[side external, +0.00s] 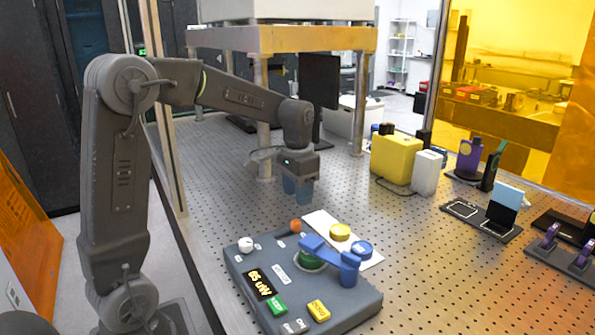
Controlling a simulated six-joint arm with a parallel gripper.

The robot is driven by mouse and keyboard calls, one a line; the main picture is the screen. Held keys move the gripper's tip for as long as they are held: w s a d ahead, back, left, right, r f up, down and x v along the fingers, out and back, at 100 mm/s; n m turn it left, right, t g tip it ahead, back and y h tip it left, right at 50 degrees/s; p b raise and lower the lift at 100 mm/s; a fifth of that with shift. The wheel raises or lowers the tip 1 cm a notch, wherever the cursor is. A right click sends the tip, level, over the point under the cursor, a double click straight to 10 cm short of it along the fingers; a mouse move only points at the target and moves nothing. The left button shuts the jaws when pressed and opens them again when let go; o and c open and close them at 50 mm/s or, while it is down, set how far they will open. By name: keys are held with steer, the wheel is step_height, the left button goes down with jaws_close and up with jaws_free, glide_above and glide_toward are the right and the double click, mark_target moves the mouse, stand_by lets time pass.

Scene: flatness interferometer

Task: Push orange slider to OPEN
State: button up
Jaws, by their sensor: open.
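The orange slider (296,226) is a small orange knob near the back edge of the grey control box (250,275). Small white labels sit on the box top, too small to read, so I cannot tell which one says OPEN. My gripper (299,197) points down with blue-grey fingers, above and behind the orange knob and apart from it. It is open and nothing shows between its fingers. The slider's track is too small to make out.
The box also bears a white knob (245,244), a lit display (260,283), a green switch (277,305), a yellow switch (318,311) and a blue lever (347,268) over a green button. A yellow disc (340,231) lies on a white plate behind.

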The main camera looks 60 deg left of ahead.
step_height(320, 180, up, 6)
steer(key=shift+f, duration=0.2)
stand_by(0.3)
steer(key=s+d+f+t, duration=0.2)
steer(key=s+d+t, duration=0.3)
steer(key=s+d, duration=0.8)
steer(key=shift+s+d+f+t, duration=0.2)
steer(key=shift+s+d+t, duration=0.1)
steer(key=shift+s, duration=1.95)
stand_by(0.4)
